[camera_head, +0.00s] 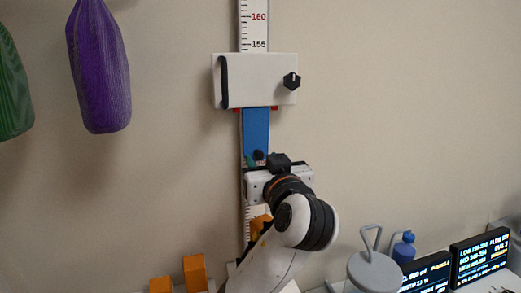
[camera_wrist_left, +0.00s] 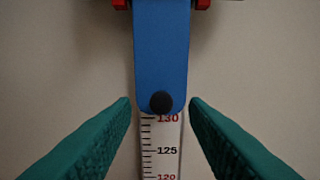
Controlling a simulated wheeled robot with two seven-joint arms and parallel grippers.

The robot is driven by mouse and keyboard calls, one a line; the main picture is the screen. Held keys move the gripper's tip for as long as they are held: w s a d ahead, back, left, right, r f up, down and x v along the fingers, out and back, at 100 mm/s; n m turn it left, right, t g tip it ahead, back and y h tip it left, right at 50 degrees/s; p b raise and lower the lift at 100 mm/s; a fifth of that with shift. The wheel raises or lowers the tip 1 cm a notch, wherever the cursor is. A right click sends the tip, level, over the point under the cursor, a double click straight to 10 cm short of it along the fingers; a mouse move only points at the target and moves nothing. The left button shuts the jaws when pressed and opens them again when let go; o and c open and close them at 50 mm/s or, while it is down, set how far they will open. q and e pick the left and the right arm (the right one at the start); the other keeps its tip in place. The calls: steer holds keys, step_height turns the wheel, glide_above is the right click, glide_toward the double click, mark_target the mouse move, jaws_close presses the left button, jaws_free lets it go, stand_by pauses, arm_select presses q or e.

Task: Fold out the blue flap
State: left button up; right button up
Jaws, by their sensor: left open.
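The blue flap (camera_head: 256,128) hangs down flat along the white measuring scale, below a white box (camera_head: 240,80) on the wall. In the left wrist view the blue flap (camera_wrist_left: 161,55) hangs from above, with a round black knob (camera_wrist_left: 161,101) at its lower end, near the 130 mark. My left gripper (camera_head: 257,160) is at the flap's lower end in the head view, its arm hiding part of the scale. In the wrist view my left gripper (camera_wrist_left: 160,103) is open, its green fingers on both sides of the knob and apart from it. My right gripper is out of view.
The scale (camera_wrist_left: 161,150) runs vertically along the wall. The white box carries a black knob (camera_head: 292,81) and a black handle (camera_head: 223,81). Purple (camera_head: 100,70) and green (camera_head: 12,85) bags hang at left. Displays (camera_head: 480,258), a grey container (camera_head: 374,272) and orange blocks (camera_head: 195,272) stand below.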

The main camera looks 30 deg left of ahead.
mark_target(257, 137)
arm_select(q)
steer(key=shift+x, duration=1.05)
steer(key=shift+w+a+p, duration=0.25)
steer(key=shift+p, duration=0.05)
steer(key=c, duration=0.7)
jaws_close()
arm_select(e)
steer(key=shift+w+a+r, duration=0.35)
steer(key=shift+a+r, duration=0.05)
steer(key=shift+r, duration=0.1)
